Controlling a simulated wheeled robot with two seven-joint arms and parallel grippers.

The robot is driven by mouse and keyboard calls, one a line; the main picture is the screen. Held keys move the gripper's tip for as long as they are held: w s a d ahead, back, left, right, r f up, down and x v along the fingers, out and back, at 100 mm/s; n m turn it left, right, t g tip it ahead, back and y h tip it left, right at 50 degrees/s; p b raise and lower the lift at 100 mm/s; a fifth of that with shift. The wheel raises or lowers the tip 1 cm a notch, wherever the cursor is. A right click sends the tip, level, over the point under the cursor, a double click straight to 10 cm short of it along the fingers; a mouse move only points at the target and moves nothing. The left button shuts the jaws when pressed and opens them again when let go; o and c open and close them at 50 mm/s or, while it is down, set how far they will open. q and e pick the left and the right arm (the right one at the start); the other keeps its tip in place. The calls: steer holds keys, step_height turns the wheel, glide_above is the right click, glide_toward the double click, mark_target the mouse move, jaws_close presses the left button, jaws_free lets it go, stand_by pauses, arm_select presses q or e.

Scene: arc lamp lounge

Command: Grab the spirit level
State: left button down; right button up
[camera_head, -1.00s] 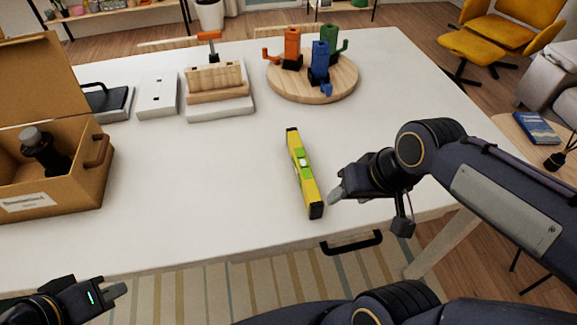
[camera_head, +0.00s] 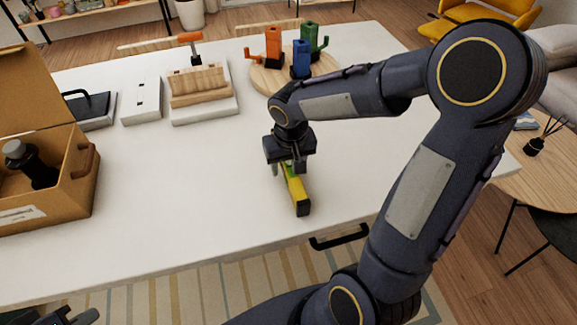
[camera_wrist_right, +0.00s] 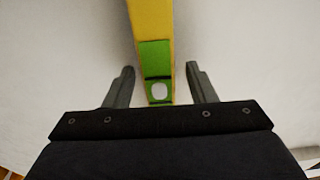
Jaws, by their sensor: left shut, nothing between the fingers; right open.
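The yellow spirit level (camera_head: 297,192) with black ends and green vial parts lies on the white table. Its far part is hidden under my right gripper (camera_head: 287,170) in the head view. My right gripper is open above the level, with one finger on each side of it. In the right wrist view the level (camera_wrist_right: 153,22) runs between the two open fingers (camera_wrist_right: 160,88), with clear gaps on both sides. My left gripper (camera_head: 78,319) shows only partly at the bottom left edge, shut and empty, away from the level.
The white table (camera_head: 180,170) is clear around the level. A cardboard box (camera_head: 75,195) with a dark object stands at the left. A wooden block stand (camera_head: 198,88) and a round board (camera_head: 262,80) with orange, blue and green pieces stand farther back.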

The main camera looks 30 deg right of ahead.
steer(key=shift+f, duration=0.5)
jaws_close()
steer(key=shift+r, duration=0.1)
